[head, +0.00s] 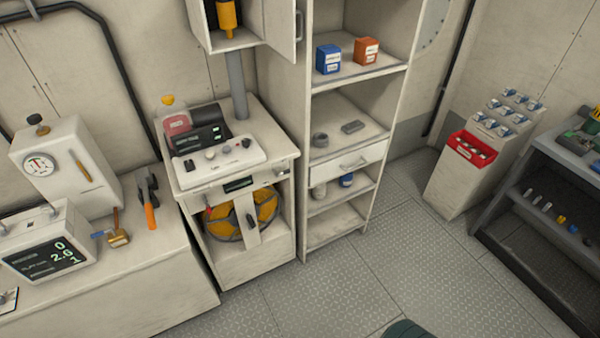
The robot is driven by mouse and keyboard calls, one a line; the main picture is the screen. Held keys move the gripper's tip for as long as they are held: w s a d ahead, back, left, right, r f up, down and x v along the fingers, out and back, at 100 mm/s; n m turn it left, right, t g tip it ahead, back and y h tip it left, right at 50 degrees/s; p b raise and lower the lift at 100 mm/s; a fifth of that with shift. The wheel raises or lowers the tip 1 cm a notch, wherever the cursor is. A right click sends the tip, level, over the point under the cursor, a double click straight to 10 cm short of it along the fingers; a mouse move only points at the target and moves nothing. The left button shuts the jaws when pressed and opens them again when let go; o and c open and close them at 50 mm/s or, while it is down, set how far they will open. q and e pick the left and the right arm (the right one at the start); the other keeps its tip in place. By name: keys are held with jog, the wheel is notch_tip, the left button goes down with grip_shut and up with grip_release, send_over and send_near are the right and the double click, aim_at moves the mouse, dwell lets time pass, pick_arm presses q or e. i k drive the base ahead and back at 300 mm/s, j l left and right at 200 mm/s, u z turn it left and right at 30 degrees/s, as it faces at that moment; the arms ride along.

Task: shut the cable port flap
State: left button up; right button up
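No part is clearly recognisable as the cable port flap. In the head view, a pale cabinet (231,262) stands left of centre with an open front bay. A yellow and dark round reel-like thing (266,207) sits in the bay. A narrow pale upright panel (246,222) with a dark piece on it stands in front of the reel; I cannot tell whether it is the flap. A small dark display or slot (239,184) is in the cabinet's front above the bay. Neither of my grippers is in view.
A wall cupboard with its door (282,24) open hangs above the cabinet. Left is a bench (140,270) with gauges and tools. Right are a shelf unit (333,226), a pale stand with a red bin (471,149), and a dark rack (560,155). The metal floor (375,265) is mostly clear.

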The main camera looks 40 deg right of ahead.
aim_at(279, 15)
jog(key=k+j+z, duration=0.15)
jog(key=z, duration=0.25)
jog(key=k+z, duration=0.4)
jog(key=i+l+u, duration=0.2)
jog(key=l+u, duration=0.15)
jog(key=l, duration=0.9)
jog(key=l+u, duration=0.35)
jog(key=l, duration=0.95)
jog(key=i, duration=0.05)
